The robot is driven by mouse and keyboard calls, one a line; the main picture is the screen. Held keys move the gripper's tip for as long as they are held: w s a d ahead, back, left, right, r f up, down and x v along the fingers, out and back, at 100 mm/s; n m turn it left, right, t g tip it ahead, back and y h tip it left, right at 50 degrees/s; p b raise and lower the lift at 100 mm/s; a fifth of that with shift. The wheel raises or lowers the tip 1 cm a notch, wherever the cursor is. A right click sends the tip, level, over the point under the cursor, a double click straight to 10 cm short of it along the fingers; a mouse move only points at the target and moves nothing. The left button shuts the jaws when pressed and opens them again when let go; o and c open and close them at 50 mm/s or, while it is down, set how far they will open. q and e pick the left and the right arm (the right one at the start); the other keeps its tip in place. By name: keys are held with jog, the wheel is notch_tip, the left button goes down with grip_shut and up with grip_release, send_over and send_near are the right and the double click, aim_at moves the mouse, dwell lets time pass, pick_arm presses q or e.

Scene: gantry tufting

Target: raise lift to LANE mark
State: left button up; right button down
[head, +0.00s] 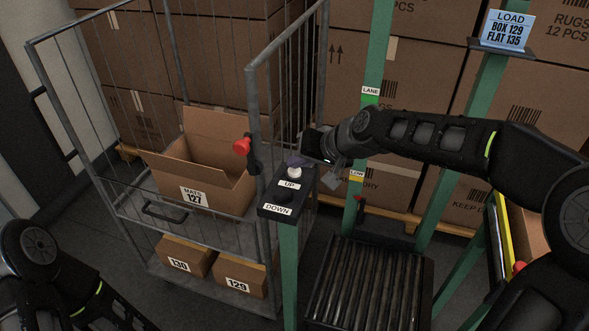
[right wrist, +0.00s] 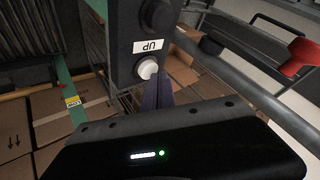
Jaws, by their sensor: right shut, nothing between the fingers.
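The control box (head: 288,193) stands on a green post, with an UP label and a DOWN label on top. Its white UP button (head: 294,172) also shows in the right wrist view (right wrist: 147,68). My right gripper (head: 299,161) is shut and empty, its fingertips right at the UP button; I cannot tell if they press it. The lift's roller platform (head: 368,285) sits low between green posts, below the LOW mark (head: 356,175). The LANE mark (head: 370,91) is higher on the same post. My left arm shows at lower left, but its gripper is out of view.
A grey wire cage cart (head: 257,130) stands left of the control box. It holds an open carton marked 127 (head: 212,192) above cartons 130 (head: 185,256) and 129 (head: 240,273). A LOAD sign (head: 508,31) is at upper right. Stacked cartons fill the back.

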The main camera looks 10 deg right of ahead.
aim_at(298, 172)
jog(key=shift+f+b, duration=0.3)
jog(key=shift+f, duration=0.05)
dwell(5.5)
jog(key=shift+r+p, duration=0.7)
jog(key=shift+r, duration=0.3)
jog(key=shift+r, duration=0.1)
jog(key=shift+r+p, duration=1.75)
jog(key=shift+r, duration=0.65)
